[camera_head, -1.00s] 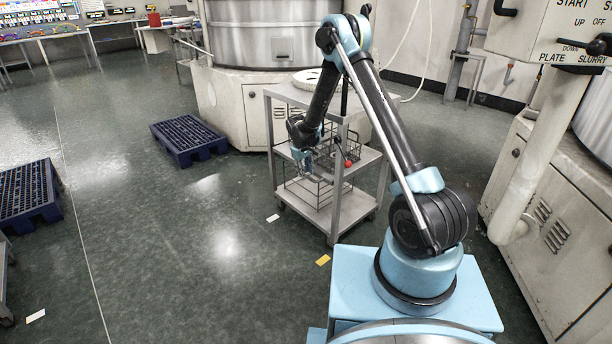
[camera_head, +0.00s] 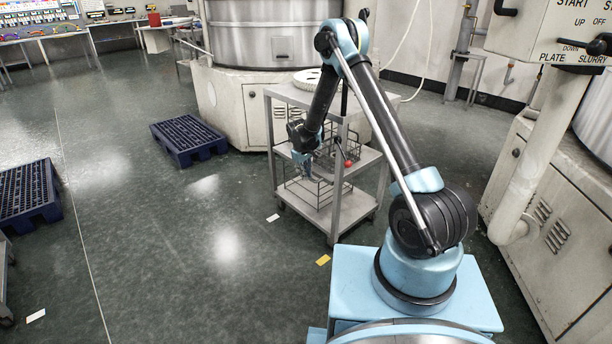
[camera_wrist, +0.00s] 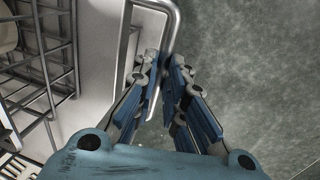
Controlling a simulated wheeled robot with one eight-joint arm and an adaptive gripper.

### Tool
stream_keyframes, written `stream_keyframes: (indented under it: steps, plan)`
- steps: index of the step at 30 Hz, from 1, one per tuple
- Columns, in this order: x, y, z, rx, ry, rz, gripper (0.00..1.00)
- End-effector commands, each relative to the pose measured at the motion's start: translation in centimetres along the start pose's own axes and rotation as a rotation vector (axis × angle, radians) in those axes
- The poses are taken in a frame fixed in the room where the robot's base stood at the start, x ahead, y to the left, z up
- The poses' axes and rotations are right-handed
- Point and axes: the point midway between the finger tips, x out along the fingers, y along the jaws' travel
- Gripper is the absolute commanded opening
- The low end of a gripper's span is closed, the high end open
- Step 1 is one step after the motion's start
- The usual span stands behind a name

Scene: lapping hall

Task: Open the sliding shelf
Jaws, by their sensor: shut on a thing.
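The sliding shelf (camera_head: 365,158) is the grey middle shelf of a metal cart (camera_head: 335,212). It holds wire baskets and a small red thing. In the wrist view, a bent metal bar handle (camera_wrist: 174,28) runs along the shelf's edge (camera_wrist: 124,50). My gripper (camera_head: 303,165) is at the cart's left side, at the height of the middle shelf. In the wrist view, my gripper (camera_wrist: 166,75) has its blue-padded fingers closed around the handle bar. The lower end of the bar is partly hidden between the fingers. How far the shelf is out is hard to tell.
The cart's top bears a white ring-shaped part (camera_head: 307,79). A wire basket (camera_head: 310,190) sits on the bottom shelf. A large round machine (camera_head: 272,45) stands behind the cart. A blue pallet (camera_head: 188,139) lies to the left.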

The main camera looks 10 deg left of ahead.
Motion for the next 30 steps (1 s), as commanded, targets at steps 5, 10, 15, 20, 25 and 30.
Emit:
stream_keyframes:
  steps: [5, 10, 15, 20, 25, 30]
  plan:
    - [-0.4, -2.0, 0.0, -0.004, 0.000, -0.002, 0.00]
    - [-1.1, -5.3, 0.0, -0.004, -0.001, -0.002, 0.00]
    - [-1.8, -9.4, -0.1, -0.004, -0.001, -0.002, 0.00]
    - [-2.5, -13.0, -0.1, -0.004, 0.000, -0.002, 0.00]
    - [-3.0, -15.9, -0.1, -0.002, -0.001, -0.002, 0.00]
    - [-3.4, -17.7, -0.2, -0.001, -0.001, -0.002, 0.00]
